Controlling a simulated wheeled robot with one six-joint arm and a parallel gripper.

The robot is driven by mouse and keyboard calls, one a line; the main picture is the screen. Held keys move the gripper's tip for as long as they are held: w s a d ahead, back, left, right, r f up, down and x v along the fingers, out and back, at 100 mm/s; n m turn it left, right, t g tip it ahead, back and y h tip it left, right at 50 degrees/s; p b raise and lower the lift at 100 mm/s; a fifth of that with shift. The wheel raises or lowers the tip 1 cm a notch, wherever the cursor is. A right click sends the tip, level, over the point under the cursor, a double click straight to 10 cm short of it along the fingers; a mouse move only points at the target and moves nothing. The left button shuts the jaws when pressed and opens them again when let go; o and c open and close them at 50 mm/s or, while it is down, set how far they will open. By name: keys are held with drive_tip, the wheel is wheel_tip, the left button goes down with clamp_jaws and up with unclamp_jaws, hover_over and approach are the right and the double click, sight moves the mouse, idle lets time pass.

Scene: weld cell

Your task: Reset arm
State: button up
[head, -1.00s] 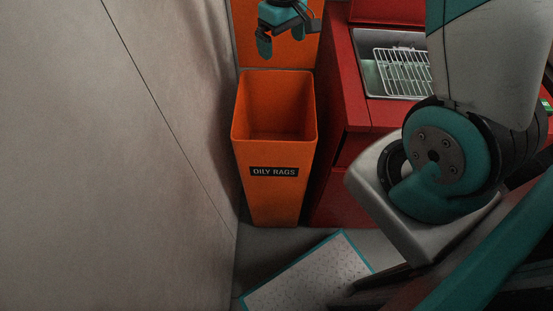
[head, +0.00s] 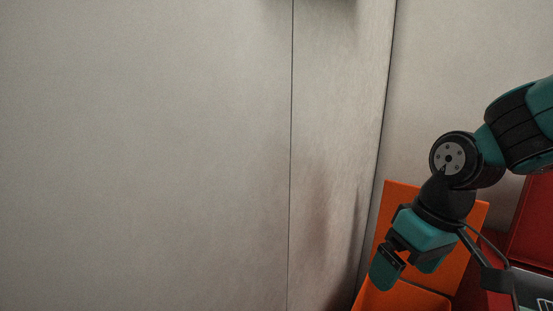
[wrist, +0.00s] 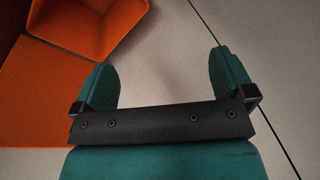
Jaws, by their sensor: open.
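My gripper (head: 403,277) is at the lower right of the head view, hanging in front of the orange bin's raised back panel. In the wrist view its two teal fingers (wrist: 163,84) stand wide apart with nothing between them. The orange bin (wrist: 85,25) shows at the upper left of the wrist view, to the left of the fingers and apart from them. In the head view the bin's raised back panel (head: 467,222) is partly hidden behind my gripper.
A bare grey wall (head: 150,160) fills the left and middle of the head view. A red cabinet (head: 533,225) stands at the right edge. A dark object (head: 328,3) is cut off at the top.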

drive_tip(key=s+a+r+n, duration=0.1)
drive_tip(key=s+a+r, duration=0.1)
drive_tip(key=s, duration=0.4)
drive_tip(key=s+a+r+n+y, duration=0.1)
drive_tip(key=s+a, duration=0.1)
drive_tip(key=s, duration=0.4)
drive_tip(key=shift+s+a+r+y, duration=0.2)
drive_tip(key=shift+a+r+y, duration=0.1)
drive_tip(key=shift+a+r, duration=0.05)
